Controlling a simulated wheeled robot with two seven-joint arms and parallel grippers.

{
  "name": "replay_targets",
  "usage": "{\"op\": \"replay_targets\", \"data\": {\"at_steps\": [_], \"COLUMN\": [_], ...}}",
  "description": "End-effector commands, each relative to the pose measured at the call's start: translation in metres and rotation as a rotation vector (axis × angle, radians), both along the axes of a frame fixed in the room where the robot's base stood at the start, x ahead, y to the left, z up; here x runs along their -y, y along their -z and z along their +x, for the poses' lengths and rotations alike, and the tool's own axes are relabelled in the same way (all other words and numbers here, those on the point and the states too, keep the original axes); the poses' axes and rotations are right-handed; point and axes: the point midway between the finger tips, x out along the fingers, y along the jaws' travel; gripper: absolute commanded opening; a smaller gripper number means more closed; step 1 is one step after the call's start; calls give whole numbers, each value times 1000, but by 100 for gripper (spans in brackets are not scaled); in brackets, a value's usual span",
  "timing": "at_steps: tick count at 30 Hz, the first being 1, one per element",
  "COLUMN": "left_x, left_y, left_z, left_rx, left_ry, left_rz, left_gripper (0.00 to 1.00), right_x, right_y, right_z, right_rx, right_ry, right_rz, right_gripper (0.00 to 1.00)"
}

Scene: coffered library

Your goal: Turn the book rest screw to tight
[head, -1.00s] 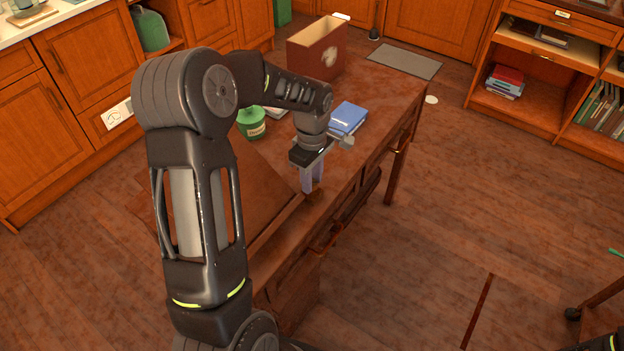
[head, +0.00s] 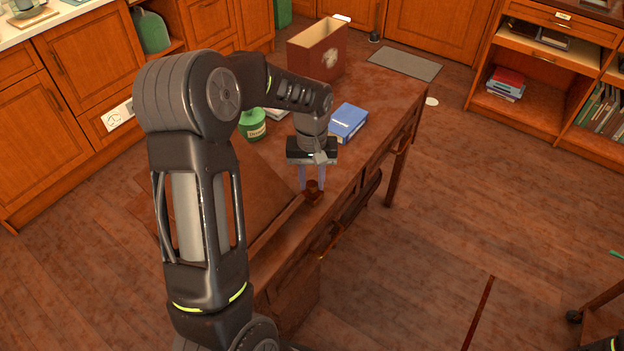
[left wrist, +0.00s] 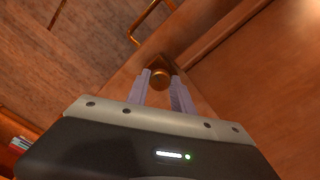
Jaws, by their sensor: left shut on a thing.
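The book rest screw is a small round brass-brown knob (head: 313,192) at the right corner of the sloped wooden book rest (head: 262,190) on the desk. In the left wrist view the knob (left wrist: 160,77) shows between the tips of two pale fingers. My left gripper (head: 312,186) points down and is shut on the knob from both sides. It also shows in the left wrist view (left wrist: 161,84). Any mark telling how far the screw is turned cannot be made out. My right gripper is not in view.
My left arm hides part of the book rest. The floor right of the desk is mostly clear.

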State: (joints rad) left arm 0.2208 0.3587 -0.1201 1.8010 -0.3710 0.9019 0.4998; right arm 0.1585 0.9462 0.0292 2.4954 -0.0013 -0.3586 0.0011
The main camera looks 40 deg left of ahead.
Motion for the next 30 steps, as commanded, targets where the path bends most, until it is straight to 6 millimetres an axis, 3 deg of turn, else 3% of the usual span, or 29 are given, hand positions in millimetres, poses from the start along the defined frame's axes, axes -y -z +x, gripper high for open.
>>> {"op": "replay_targets", "data": {"at_steps": [30], "left_x": [-2], "left_y": [-1], "left_z": [1], "left_rx": [3], "left_ry": [958], "left_rz": [2], "left_gripper": [0], "right_x": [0], "right_y": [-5], "right_z": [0], "right_rx": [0], "right_ry": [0], "right_rz": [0], "right_gripper": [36]}}
